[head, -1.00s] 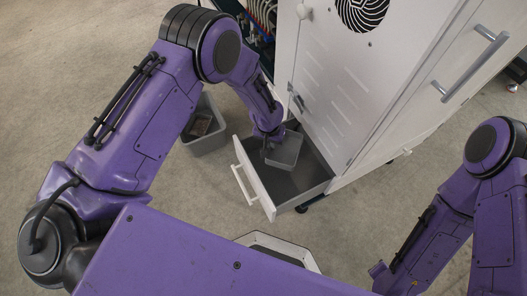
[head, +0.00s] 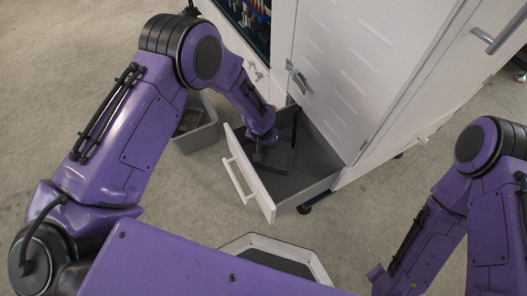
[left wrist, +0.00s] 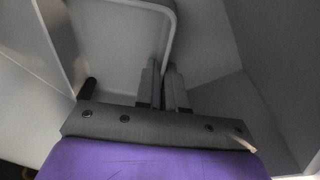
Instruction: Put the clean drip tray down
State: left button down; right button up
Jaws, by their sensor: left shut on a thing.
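The clean drip tray (head: 281,157) is a grey, shallow box inside the open drawer (head: 312,190) of the white cabinet. My left gripper (head: 258,157) reaches down into the drawer at the tray's near left side. In the left wrist view the two fingers (left wrist: 163,84) are shut on the tray's wall, and the tray's rounded rim (left wrist: 172,25) shows above them. The tray is low in the drawer; I cannot tell whether its underside touches the drawer floor. My right arm is at the right, with its gripper out of view.
The drawer's white front (head: 247,176) with its handle faces left. A grey bin (head: 196,128) with something in it stands on the floor left of the drawer. The cabinet (head: 345,75) rises close behind my left forearm. A hexagonal white-rimmed thing (head: 270,245) lies in front.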

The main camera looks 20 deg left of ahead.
pick_arm(q)
jog(key=c, duration=1.2)
grip_release()
jog(key=shift+c, duration=0.2)
notch_tip(320, 180, up, 12)
jog(key=s+p, duration=0.1)
jog(key=p, duration=0.4)
jog(key=shift+s+a, duration=0.25)
jog(key=shift+a, duration=0.05)
